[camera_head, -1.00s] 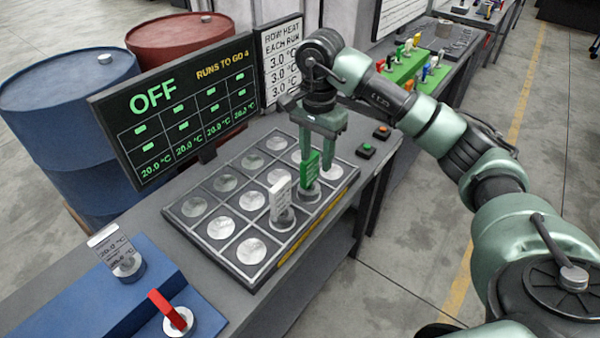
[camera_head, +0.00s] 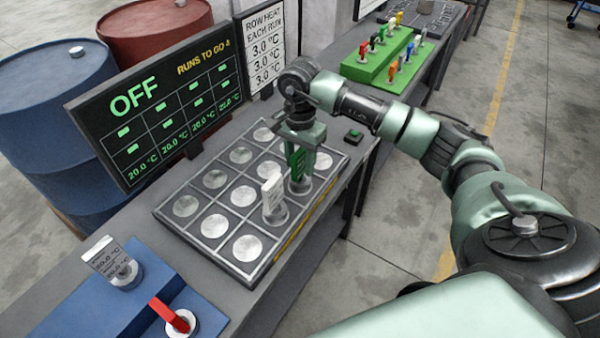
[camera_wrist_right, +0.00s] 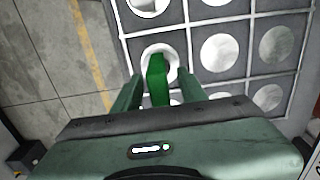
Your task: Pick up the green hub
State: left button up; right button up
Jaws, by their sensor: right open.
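The green hub (camera_head: 299,168) stands upright on a round metal seat in the front row of the grey tray (camera_head: 232,268). My right gripper (camera_head: 303,168) is lowered over it with its fingers open, one on each side of the hub's flag. In the right wrist view the green hub (camera_wrist_right: 156,80) shows between the two open fingertips (camera_wrist_right: 160,88), with a gap on both sides. A white hub (camera_head: 273,196) stands in the neighbouring cell to the left. My left gripper is not in view.
A screen (camera_head: 160,98) reading OFF stands behind the tray. A blue block (camera_head: 130,300) at lower left holds a grey-white tag (camera_head: 103,258) and a red-handled piece (camera_head: 168,313). A green rack (camera_head: 378,66) with several coloured pieces is at the back. Barrels (camera_head: 50,120) stand behind the table.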

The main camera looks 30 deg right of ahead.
grip_shut()
jog(key=shift+w+r, duration=0.1)
dwell(1.3)
